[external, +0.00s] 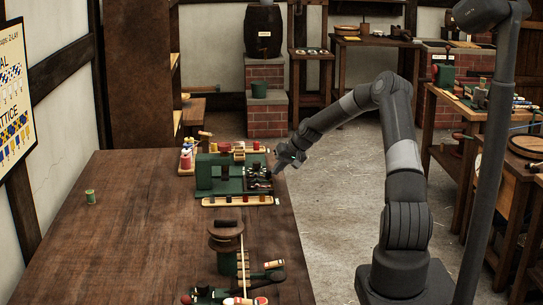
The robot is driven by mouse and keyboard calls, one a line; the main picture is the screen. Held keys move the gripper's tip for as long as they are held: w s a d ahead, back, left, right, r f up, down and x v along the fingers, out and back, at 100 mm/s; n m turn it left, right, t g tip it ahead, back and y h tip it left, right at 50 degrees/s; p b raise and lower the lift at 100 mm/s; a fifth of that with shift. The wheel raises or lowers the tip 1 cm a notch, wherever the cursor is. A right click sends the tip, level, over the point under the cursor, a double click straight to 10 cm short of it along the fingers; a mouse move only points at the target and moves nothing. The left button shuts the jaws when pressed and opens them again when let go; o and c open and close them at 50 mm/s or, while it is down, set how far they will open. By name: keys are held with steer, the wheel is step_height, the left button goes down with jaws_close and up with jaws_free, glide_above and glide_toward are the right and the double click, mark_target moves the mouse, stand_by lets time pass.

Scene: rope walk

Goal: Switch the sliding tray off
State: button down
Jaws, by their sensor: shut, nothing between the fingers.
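A green machine (206,176) stands on the far right part of the long wooden table. Dark metal parts (256,172) sit on its right side, with several coloured knobs along its top. A light wooden strip (236,200) with several small round pieces lies along its near side. I cannot tell which part is the sliding tray or its switch. My gripper (277,168) comes in from the right and is shut and empty. In the picture it is at the right end of the green machine, by the dark parts. I cannot tell whether it touches them.
The long table (130,235) is mostly clear on its left, with one small green spool (90,196). A wooden-topped device (225,232) with red-tipped handles stands at its near right. Stone floor (325,215) is open right of the table; crowded benches (470,110) line the far right.

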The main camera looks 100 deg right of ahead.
mark_target(251, 178)
steer(key=w, duration=0.9)
steer(key=shift+w, duration=0.4)
steer(key=s, duration=0.4)
steer(key=shift+s+d+r, duration=0.25)
steer(key=shift+s+d, duration=0.05)
steer(key=shift+s, duration=0.05)
steer(key=v, duration=0.9)
steer(key=shift+a+r, duration=0.15)
